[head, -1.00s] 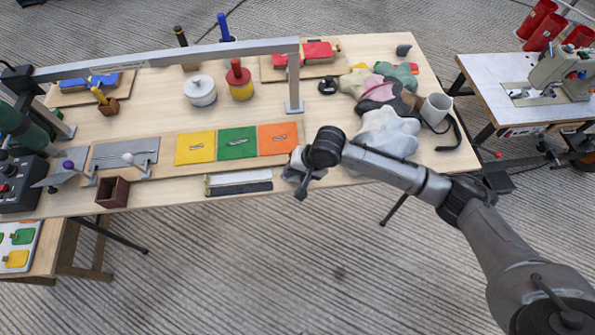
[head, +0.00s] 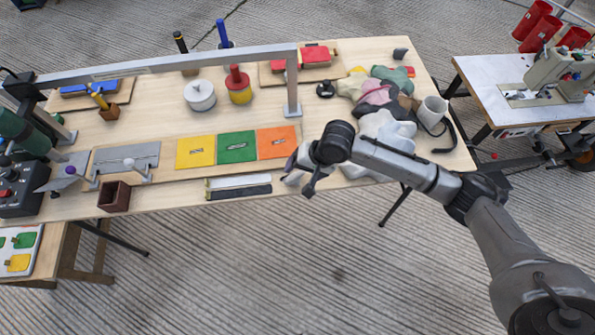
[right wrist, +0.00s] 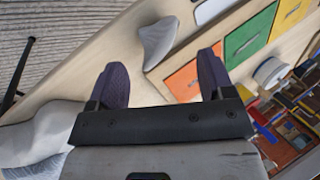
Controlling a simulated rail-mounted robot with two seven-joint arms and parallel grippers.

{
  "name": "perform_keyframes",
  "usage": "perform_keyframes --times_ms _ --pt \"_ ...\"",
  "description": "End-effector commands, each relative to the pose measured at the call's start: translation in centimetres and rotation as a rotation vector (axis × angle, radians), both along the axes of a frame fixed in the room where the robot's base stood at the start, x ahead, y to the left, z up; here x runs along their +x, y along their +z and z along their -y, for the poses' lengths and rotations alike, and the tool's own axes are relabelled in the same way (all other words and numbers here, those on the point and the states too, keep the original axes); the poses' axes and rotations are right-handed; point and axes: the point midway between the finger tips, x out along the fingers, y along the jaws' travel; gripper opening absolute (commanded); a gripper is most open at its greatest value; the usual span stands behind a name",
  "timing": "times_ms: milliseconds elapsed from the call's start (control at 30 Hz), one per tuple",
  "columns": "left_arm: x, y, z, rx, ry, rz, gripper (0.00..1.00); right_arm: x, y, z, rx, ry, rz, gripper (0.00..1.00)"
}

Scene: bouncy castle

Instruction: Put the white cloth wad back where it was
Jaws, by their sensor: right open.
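A small whitish-grey cloth wad (right wrist: 157,40) lies on the pale wooden table, just beyond and between my right fingertips in the right wrist view. In the head view a pale bit (head: 292,179) shows beside the gripper at the table's front edge, mostly hidden by my wrist. My right gripper (right wrist: 160,70) is open, its two dark purple fingers apart with nothing between them. In the head view it is above the front edge (head: 293,165), right of the black-and-white strips. My left gripper is not in view.
Yellow, green and orange squares (head: 277,142) lie behind my gripper. A metal frame post (head: 291,85) stands behind them.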

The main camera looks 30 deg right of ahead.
Motion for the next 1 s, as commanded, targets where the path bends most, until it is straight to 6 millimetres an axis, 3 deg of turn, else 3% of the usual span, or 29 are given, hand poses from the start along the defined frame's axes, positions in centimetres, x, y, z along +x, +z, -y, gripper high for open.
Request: perform_keyframes --times_ms 33,200,500,833,1000 --pt "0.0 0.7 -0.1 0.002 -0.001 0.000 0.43 -0.3 1.3 0.4 0.000 0.000 0.002 0.75" --pt "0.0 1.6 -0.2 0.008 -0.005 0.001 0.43 -0.9 3.8 1.4 0.001 0.000 0.001 0.75" --pt "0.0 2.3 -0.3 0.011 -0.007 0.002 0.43 -1.6 6.4 2.6 0.000 0.000 -0.001 0.75" --pt "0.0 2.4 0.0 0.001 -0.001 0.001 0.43 -2.2 6.3 2.2 -0.001 0.025 0.009 0.75" --pt "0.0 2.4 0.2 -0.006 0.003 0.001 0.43 -5.3 3.6 -0.7 -0.022 0.184 0.086 0.75"
